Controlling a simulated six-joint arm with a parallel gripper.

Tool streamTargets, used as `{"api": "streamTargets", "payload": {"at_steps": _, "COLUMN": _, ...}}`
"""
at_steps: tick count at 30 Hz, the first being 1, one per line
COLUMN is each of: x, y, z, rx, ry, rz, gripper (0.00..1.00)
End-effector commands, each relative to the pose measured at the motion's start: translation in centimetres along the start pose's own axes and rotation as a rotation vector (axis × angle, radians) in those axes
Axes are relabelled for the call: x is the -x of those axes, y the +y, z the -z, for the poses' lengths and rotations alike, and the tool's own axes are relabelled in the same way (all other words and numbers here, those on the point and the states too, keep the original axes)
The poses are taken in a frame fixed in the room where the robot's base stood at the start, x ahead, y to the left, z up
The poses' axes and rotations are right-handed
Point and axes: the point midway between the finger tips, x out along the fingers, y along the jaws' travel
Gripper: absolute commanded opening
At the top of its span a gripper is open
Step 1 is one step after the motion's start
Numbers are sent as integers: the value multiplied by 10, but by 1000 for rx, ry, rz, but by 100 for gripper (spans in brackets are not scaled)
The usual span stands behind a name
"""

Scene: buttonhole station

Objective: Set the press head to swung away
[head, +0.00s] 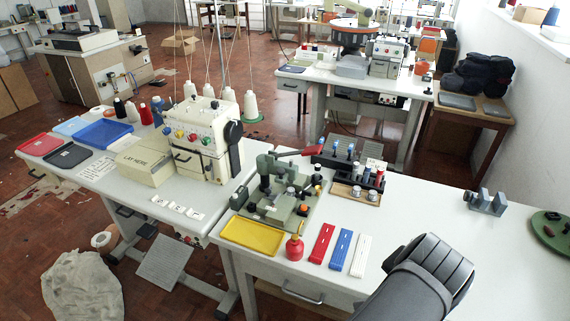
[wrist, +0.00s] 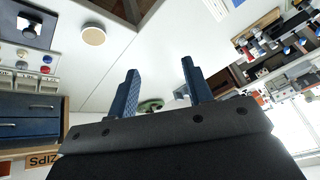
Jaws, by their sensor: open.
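The grey-green press (head: 268,190) stands on the near table in the head view, behind the yellow tray. A red-handled lever (head: 300,152) reaches out at its upper right. Its head appears to sit above the base, but the parts are too small to tell exactly how it is turned. My gripper (wrist: 161,84) shows in the wrist view with two blue fingers spread apart and nothing between them. In the head view my dark arm is at the lower right, well away from the press; the fingers cannot be made out there. I cannot make out the press in the wrist view.
A grey fixture (head: 486,202) stands farther right. The tabletop between is clear.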

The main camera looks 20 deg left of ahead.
Motion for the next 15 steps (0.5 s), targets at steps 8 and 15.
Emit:
{"api": "streamTargets", "payload": {"at_steps": 8, "x": -13, "y": -35, "z": 82, "rx": -264, "ry": -25, "rz": 107, "gripper": 46}}
{"api": "streamTargets", "payload": {"at_steps": 15, "x": -31, "y": -60, "z": 133, "rx": -399, "ry": -47, "rz": 169, "gripper": 46}}
